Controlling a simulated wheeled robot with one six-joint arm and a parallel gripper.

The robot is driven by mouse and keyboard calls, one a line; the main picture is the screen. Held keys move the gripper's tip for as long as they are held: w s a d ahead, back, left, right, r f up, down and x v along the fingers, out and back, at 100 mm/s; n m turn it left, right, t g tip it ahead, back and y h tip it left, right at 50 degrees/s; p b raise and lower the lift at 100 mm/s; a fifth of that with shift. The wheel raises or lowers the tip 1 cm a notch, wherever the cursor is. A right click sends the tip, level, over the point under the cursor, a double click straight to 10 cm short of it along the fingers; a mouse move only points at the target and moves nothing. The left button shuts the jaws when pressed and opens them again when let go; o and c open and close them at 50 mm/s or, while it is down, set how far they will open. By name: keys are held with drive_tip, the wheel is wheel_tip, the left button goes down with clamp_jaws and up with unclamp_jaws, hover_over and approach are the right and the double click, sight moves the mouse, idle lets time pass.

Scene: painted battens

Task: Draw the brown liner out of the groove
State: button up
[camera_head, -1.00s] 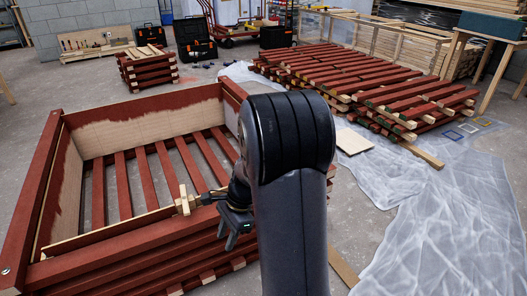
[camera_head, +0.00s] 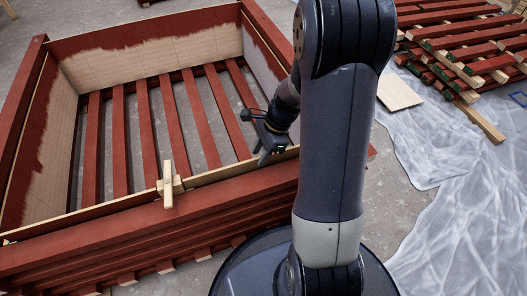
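A large crate of red-brown battens (camera_head: 120,235) stands on the left, open at the top. Thin liner panels stand inside its walls. The back liner (camera_head: 150,62) and left liner (camera_head: 45,140) are pale wood with uneven red-brown paint. The front liner (camera_head: 230,172) shows mostly as a thin pale top edge along the front wall; its face is largely hidden, so I cannot tell its colour. My gripper (camera_head: 266,156) points down by the right part of this edge. Its fingers are small and dark; I cannot tell their opening or whether they touch the liner.
A pale wooden cross-shaped piece (camera_head: 168,186) sits on the front edge, left of my gripper. Slats (camera_head: 170,120) with gaps form the crate's floor. Stacked battens (camera_head: 465,50), a loose board (camera_head: 398,92) and plastic sheeting (camera_head: 450,220) lie to the right.

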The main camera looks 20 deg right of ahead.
sight(258, 158)
drive_tip(key=shift+b+x, duration=0.45)
drive_tip(key=shift+x, duration=1.05)
clamp_jaws()
drive_tip(key=shift+r, duration=0.2)
